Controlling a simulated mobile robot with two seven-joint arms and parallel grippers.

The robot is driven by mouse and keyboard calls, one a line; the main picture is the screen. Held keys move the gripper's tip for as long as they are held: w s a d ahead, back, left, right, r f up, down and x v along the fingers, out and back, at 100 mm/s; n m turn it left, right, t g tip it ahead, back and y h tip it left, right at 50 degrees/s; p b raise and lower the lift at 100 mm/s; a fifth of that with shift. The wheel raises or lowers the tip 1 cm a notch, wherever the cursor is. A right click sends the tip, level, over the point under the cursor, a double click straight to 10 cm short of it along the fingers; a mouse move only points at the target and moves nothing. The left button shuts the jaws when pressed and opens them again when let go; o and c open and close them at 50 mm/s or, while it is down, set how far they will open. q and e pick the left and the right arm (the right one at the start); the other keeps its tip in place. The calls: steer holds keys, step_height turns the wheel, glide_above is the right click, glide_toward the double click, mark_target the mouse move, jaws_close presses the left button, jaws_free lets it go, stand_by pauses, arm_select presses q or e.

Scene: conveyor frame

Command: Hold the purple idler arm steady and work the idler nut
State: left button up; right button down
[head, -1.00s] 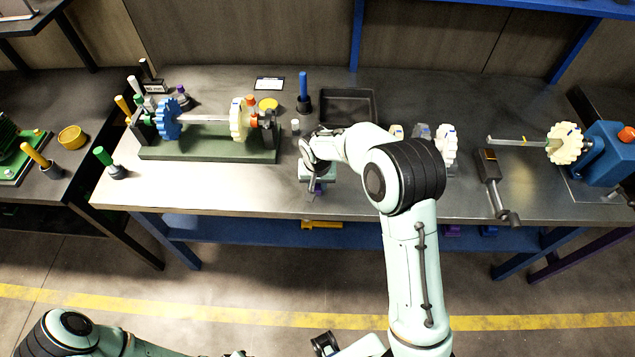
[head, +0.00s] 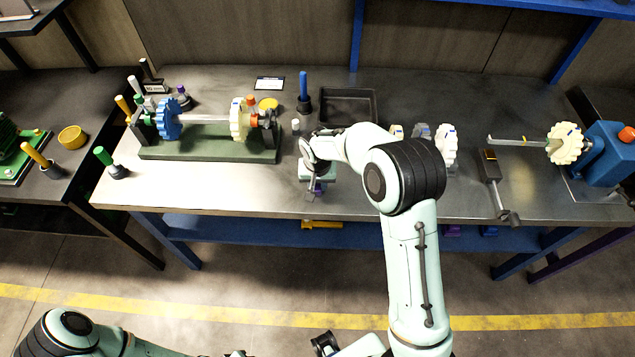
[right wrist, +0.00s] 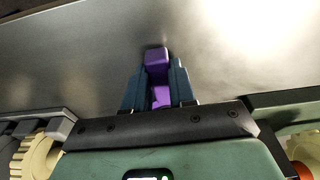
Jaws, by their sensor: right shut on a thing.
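My right gripper (head: 318,186) is low over the front of the table, right of the green-based conveyor frame (head: 208,152). In the right wrist view its two dark fingers (right wrist: 160,85) are shut on a purple piece (right wrist: 158,58), whose end sticks out between the tips. The piece looks like a short bar; I cannot tell for sure whether it is the idler arm. A small purple part (head: 182,92) stands behind the frame's blue sprocket (head: 169,119). I cannot pick out the idler nut.
The frame carries a shaft with a cream sprocket (head: 239,119). A dark tool (head: 491,170) and blue machine (head: 602,150) are at right. The table's front left is mostly clear.

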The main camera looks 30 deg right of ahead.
stand_by(0.4)
steer(key=c, duration=0.8)
jaws_free()
steer(key=shift+c, duration=0.2)
steer(key=shift+r, duration=0.1)
step_height(320, 180, up, 12)
steer(key=s+a, duration=0.1)
steer(key=shift+s, duration=0.3)
